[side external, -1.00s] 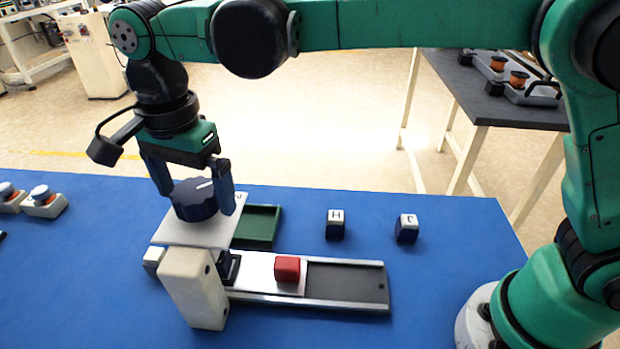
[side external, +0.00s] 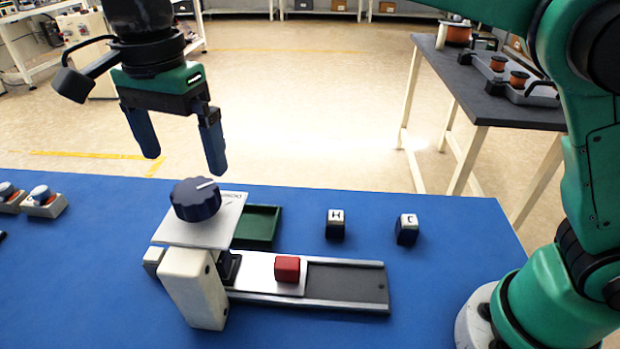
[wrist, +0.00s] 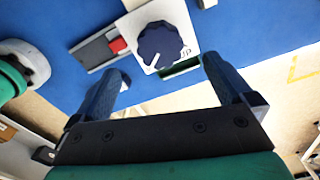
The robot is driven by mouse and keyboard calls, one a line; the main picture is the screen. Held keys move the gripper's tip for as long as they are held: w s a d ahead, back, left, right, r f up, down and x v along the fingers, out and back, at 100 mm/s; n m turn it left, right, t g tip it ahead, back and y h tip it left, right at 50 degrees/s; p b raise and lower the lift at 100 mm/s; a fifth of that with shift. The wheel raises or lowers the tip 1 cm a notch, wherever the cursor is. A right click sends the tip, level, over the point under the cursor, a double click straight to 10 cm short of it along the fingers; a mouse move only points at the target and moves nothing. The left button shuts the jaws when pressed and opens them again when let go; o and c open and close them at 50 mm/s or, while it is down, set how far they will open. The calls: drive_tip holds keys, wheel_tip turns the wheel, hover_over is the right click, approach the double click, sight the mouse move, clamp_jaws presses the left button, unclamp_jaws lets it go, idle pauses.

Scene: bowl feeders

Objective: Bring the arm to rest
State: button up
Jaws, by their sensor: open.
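My gripper (side external: 182,165) is open and empty, raised above the blue table in the side external view. Its two fingers hang apart, clear of everything. In the wrist view my gripper (wrist: 160,85) also shows with its fingers spread. A dark blue knob (side external: 195,201) with a white pointer line sits on a white plate (side external: 229,216) below the fingers. The knob (wrist: 160,45) shows beyond the fingertips in the wrist view, not touched.
A rail fixture (side external: 345,284) with a red block (side external: 287,269) lies in front of a green tray (side external: 262,225). A white post (side external: 193,288) stands before the plate. Two lettered cubes (side external: 335,224) (side external: 407,229) stand to the right. Buttons (side external: 42,203) are at left.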

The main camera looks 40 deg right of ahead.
drive_tip(key=s+d+n+t+y, duration=0.15)
drive_tip(key=d+n+t, duration=0.35)
drive_tip(key=d, duration=0.9)
drive_tip(key=s+d+f+n+t+h, duration=0.1)
drive_tip(key=s+d+f+n+t, duration=0.1)
drive_tip(key=s+d+f+n, duration=0.4)
drive_tip(key=d+f+n, duration=0.1)
drive_tip(key=d, duration=0.2)
drive_tip(key=shift+s+f, duration=0.2)
drive_tip(key=shift+f, duration=0.1)
drive_tip(key=shift+h, duration=0.25)
